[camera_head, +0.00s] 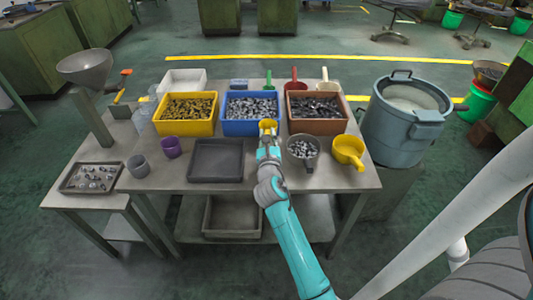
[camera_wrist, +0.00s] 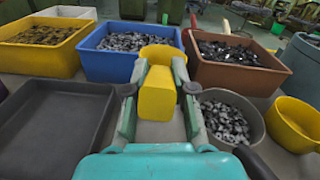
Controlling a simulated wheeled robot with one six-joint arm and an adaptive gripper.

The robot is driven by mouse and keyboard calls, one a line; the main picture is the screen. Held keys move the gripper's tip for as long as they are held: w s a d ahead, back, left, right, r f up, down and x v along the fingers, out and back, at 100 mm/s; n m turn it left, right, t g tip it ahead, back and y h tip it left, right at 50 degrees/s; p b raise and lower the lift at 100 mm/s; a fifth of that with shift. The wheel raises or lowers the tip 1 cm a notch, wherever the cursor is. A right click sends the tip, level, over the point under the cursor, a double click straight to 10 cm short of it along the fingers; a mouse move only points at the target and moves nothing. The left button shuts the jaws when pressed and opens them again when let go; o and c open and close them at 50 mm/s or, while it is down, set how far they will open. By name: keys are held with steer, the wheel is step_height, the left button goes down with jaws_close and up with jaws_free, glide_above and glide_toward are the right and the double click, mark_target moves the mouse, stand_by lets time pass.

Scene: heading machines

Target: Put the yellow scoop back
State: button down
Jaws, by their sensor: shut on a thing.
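My gripper (camera_head: 268,140) is shut on the handle of a yellow scoop (camera_head: 268,125). In the wrist view the yellow scoop (camera_wrist: 157,95) has its broad handle between my two fingers (camera_wrist: 158,108), with its rounded bowl beyond, pointing away from me. The scoop is in front of the blue bin (camera_head: 228,128), near its right front corner and the gap beside the brown bin (camera_head: 312,127). I cannot tell whether it touches the table or a bin. Another, larger yellow dipper (camera_head: 349,149) stands at the right of the table; it partly shows in the wrist view (camera_wrist: 290,125).
A yellow bin (camera_head: 185,129) stands left of the blue one; all three hold metal parts. A black tray (camera_head: 216,176) lies at front left of my gripper. A grey bowl of parts (camera_head: 302,163) is close right. A large grey bucket (camera_head: 380,140) stands beyond the table's right end.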

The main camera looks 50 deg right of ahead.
steer(key=shift+a+n+t+y, duration=0.3)
steer(key=shift+a+t, duration=0.05)
steer(key=shift+t, duration=0.05)
steer(key=shift+a+f, duration=0.1)
steer(key=shift+f, duration=4.75)
steer(key=shift+f, duration=0.1)
steer(key=c, duration=1)
jaws_free()
steer(key=v, duration=1.2)
